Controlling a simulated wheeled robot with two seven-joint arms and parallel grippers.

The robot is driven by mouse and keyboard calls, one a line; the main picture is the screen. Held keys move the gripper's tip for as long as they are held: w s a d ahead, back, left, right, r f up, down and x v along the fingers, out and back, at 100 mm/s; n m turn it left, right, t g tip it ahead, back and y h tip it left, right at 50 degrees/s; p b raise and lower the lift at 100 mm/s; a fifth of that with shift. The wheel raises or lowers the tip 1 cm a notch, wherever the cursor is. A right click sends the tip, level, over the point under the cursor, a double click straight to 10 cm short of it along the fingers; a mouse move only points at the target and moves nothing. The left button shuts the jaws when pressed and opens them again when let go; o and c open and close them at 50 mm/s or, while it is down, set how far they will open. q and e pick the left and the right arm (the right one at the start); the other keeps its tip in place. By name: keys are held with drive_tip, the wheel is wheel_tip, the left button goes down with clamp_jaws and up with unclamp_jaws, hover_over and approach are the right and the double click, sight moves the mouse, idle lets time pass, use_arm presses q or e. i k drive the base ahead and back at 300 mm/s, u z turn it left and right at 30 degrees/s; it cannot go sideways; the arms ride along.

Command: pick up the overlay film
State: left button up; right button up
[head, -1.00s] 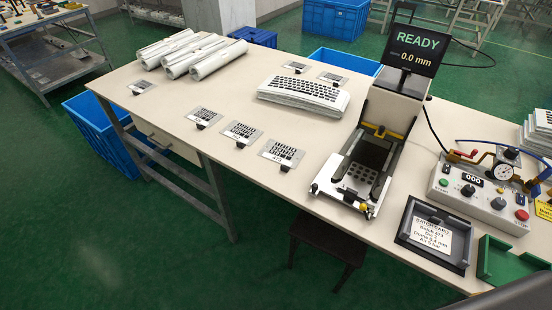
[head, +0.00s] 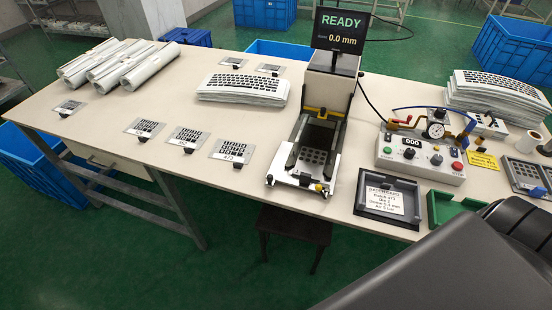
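Several small grey sheets with black key grids lie flat on the table, each with a small black piece at its edge; I cannot tell which one is the overlay film. Three lie in the front row: a left sheet (head: 145,127), a middle sheet (head: 188,138) and a right sheet (head: 233,149) marked 473. Another sheet (head: 68,108) lies farther left, and two more (head: 232,62) lie at the back. A stack of white sheets with printed keys (head: 243,88) lies behind the front row. Neither gripper is in view.
A press fixture (head: 306,150) with a READY screen (head: 341,24) stands right of the sheets. A dark tray with a label (head: 388,197), a green holder (head: 440,207) and a control box (head: 420,156) are farther right. White rolls (head: 135,65) lie at back left. My dark arm covers the lower right.

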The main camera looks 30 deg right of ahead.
sight(237, 153)
drive_tip(key=u, duration=1.45)
drive_tip(key=i, duration=2.5)
drive_tip(key=z, duration=3.6)
drive_tip(key=i, duration=0.5)
